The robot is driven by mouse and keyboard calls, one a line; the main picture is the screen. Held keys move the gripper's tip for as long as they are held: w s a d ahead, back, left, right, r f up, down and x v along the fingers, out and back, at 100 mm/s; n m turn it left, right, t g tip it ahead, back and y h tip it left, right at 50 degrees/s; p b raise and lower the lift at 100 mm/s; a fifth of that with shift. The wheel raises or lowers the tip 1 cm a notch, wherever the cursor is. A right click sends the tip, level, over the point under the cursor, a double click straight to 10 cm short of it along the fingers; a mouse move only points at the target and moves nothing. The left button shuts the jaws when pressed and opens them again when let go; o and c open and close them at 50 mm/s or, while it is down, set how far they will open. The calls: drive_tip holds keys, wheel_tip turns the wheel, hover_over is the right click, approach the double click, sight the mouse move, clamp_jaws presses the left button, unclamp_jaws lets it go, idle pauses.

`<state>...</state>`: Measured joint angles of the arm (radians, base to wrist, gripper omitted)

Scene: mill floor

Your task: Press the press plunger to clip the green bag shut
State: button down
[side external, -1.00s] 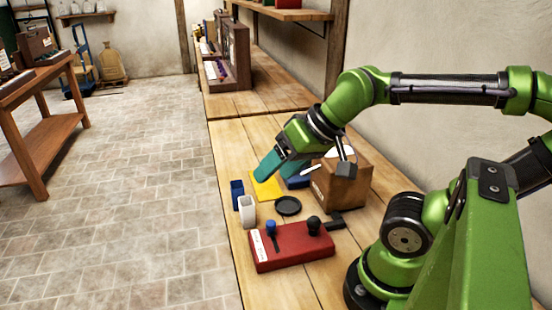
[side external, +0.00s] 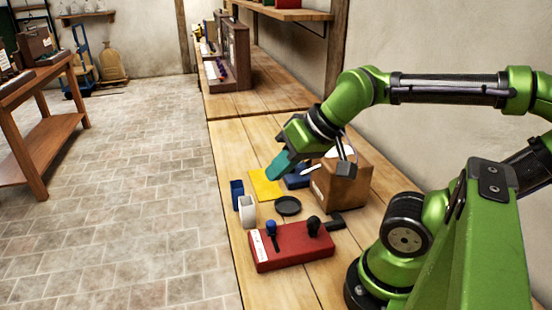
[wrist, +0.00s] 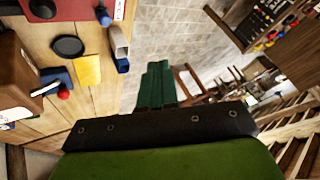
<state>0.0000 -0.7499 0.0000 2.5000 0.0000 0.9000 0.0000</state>
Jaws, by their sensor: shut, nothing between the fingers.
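A red block-shaped unit (side external: 290,252) sits on the bench, with a blue-knobbed lever (side external: 271,228) at its left and a black knob (side external: 313,223) at its right. I cannot tell which is the press plunger. The unit's edge shows in the wrist view (wrist: 75,10). I make out no green bag in either view. My gripper (side external: 272,176) has teal fingers, which are together and empty, above the bench behind the red unit, over the area of a yellow sheet (side external: 262,186). The fingers also show side by side in the wrist view (wrist: 157,68).
A brown box (side external: 345,185) stands right of my gripper, with a blue block (side external: 297,182) beside it. The bench's left edge is close.

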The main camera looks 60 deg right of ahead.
drive_tip(key=shift+d, duration=0.1)
idle(0.7)
drive_tip(key=w+d+f+m, duration=0.2)
drive_tip(key=w+d+m, duration=0.2)
drive_tip(key=d, duration=0.6)
drive_tip(key=w+d+f+m+y, duration=0.1)
drive_tip(key=w+d+m, duration=0.3)
drive_tip(key=d+m, duration=0.4)
drive_tip(key=w+d+f+m+t+y, duration=0.1)
drive_tip(key=w+d+f+m, duration=0.2)
drive_tip(key=d, duration=1.1)
drive_tip(key=w+m, duration=0.1)
drive_tip(key=m, duration=0.1)
drive_tip(key=shift+d+m, duration=0.2)
drive_tip(key=shift+m, duration=0.2)
drive_tip(key=shift+w, duration=0.1)
drive_tip(key=shift+f, duration=4.5)
